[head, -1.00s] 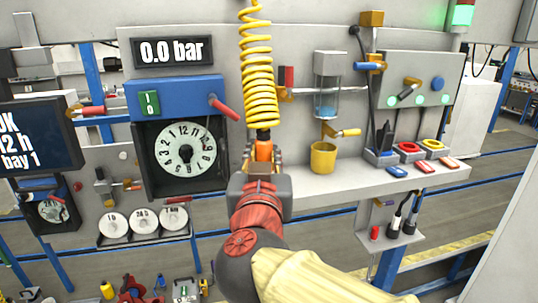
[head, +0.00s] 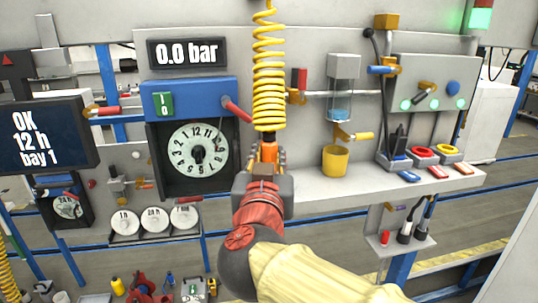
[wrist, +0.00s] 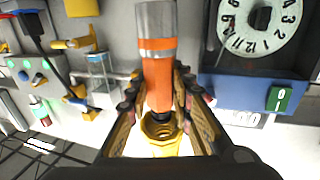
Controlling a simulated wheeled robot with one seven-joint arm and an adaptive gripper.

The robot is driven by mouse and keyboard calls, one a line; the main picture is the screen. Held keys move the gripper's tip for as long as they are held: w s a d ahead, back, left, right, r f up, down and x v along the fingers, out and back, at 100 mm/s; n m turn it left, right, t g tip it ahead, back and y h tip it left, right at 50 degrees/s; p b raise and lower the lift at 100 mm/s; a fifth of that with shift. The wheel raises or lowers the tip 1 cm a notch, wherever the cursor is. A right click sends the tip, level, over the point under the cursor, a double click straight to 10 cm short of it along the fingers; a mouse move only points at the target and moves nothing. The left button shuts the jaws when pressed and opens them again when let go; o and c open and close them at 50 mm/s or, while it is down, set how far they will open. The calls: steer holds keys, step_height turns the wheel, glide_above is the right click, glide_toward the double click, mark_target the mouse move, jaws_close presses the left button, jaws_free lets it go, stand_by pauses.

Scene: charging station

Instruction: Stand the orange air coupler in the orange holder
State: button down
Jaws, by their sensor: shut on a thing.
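The orange air coupler (head: 268,152) hangs upright at the lower end of the yellow coiled hose (head: 269,95). In the wrist view the coupler (wrist: 158,88) is an orange body with a grey metal collar, and the yellow coil shows behind it. My gripper (head: 268,165) is shut on the coupler, with one finger on each side in the wrist view (wrist: 160,95). On the right of the shelf is a row of ring holders: one blue with a dark piece standing in it, one red (head: 425,150), and one yellow-orange (head: 449,150), which looks empty.
Coloured tags lie before the holders. A blue unit with a dial (head: 198,148) and red lever stands left of the hose.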

steer(key=shift+w+f+b, duration=0.2)
steer(key=shift+f+b, duration=1.25)
steer(key=shift+f, duration=0.9)
steer(key=shift+w+f+b, duration=0.15)
steer(key=shift+f+b, duration=1.25)
steer(key=shift+f, duration=0.9)
steer(key=shift+w+f+b, duration=0.2)
steer(key=shift+f+b, duration=1.25)
steer(key=shift+f, duration=0.9)
steer(key=c, duration=1.6)
jaws_free()
steer(key=shift+o, duration=0.5)
steer(key=shift+f, duration=0.1)
steer(key=s, duration=1.2)
steer(key=shift+d, duration=0.1)
